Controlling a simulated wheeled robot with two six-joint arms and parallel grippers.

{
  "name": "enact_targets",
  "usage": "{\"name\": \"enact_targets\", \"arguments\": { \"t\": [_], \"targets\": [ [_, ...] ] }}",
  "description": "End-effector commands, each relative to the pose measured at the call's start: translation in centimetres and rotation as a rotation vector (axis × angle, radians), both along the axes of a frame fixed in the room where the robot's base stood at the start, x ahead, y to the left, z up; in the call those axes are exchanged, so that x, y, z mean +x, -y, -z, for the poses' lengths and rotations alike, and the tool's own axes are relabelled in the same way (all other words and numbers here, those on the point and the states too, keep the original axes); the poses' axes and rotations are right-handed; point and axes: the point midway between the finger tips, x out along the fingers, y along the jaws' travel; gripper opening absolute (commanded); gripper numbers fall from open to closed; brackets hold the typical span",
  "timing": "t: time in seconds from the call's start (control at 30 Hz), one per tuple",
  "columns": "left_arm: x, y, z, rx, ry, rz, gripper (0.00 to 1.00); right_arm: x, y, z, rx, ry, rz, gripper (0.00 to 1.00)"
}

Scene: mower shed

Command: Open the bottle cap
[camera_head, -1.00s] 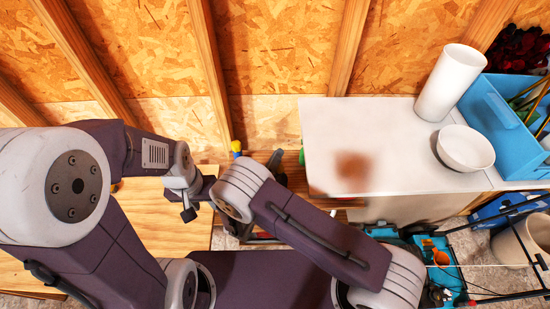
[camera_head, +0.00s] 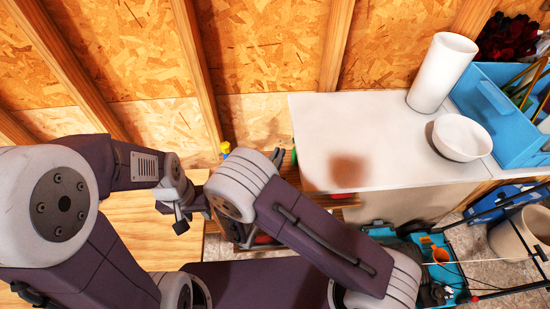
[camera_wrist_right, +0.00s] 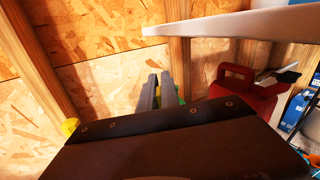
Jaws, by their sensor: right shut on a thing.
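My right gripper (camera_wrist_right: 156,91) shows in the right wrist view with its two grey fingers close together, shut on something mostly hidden. A thin yellow-green strip shows between the fingers, and a green thing (camera_wrist_right: 182,96) shows just behind them. I cannot tell whether this is the bottle or its cap. In the head view my right forearm hides most of this place. A small yellow-topped thing (camera_head: 226,150) stands by the wall; its yellow top also shows in the right wrist view (camera_wrist_right: 70,127). My left gripper (camera_head: 186,208) is over the wooden table, its jaws unclear.
A white counter (camera_head: 400,130) carries a white cylinder (camera_head: 442,72), a white bowl (camera_head: 461,137) and a blue caddy (camera_head: 512,125). Its edge overhangs near my right gripper. A red can (camera_wrist_right: 240,94) stands under it. The wooden table (camera_head: 140,235) at left looks clear.

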Motion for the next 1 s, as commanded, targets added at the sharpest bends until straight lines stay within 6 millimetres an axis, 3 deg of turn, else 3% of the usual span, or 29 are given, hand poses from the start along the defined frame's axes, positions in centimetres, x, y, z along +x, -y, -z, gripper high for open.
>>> {"name": "enact_targets", "arguments": {
  "t": [0.3, 0.83, 0.9, 0.93, 1.0],
  "targets": [
    [0.00, 0.00, 0.95, 0.000, 0.000, 0.000, 0.36, -0.22, 0.41, 0.51, 0.094, 0.032, -0.001, 0.00],
    [0.00, 0.00, 1.02, 0.000, 0.000, 0.000, 0.36, -0.26, 0.46, 0.47, 0.109, 0.039, -0.002, 0.00],
    [0.00, 0.00, 1.02, 0.000, 0.000, 0.000, 0.36, -0.26, 0.47, 0.47, 0.109, 0.039, -0.002, 0.23],
    [0.00, 0.00, 1.02, 0.000, 0.000, 0.000, 0.36, -0.26, 0.47, 0.45, 0.108, 0.040, -0.002, 0.28],
    [0.00, 0.00, 1.00, 0.000, 0.000, 0.000, 0.36, -0.25, 0.47, 0.39, 0.109, 0.041, -0.002, 0.28]
  ]
}}
